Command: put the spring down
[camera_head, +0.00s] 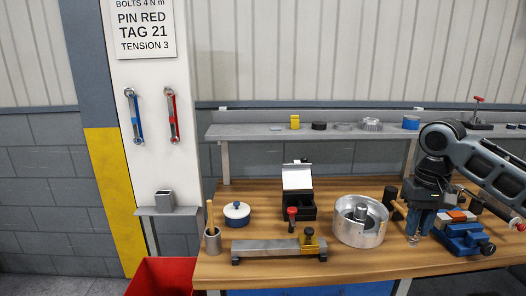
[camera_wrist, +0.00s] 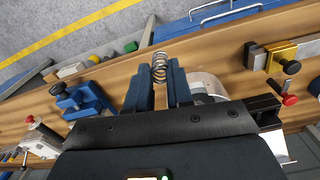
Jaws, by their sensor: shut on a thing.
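The spring (camera_wrist: 159,67) is a small metal coil between the blue fingertips of my gripper (camera_wrist: 160,78) in the wrist view. My gripper is shut on it, and its end sticks out past the fingertips. In the head view my gripper (camera_head: 415,222) points down over the right part of the wooden bench (camera_head: 310,265), between the round metal housing and the blue vise. The spring's lower end (camera_head: 413,239) shows below the fingers there. I cannot tell whether it touches the bench.
The metal housing (camera_head: 374,234) stands just left of my gripper, and the blue vise (camera_head: 462,236) just right. Further left are a clamp fixture (camera_head: 265,250), an open black box (camera_head: 297,205), a lidded white-blue pot (camera_head: 237,214) and a cup (camera_head: 212,242). A grey shelf (camera_head: 255,131) runs behind.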

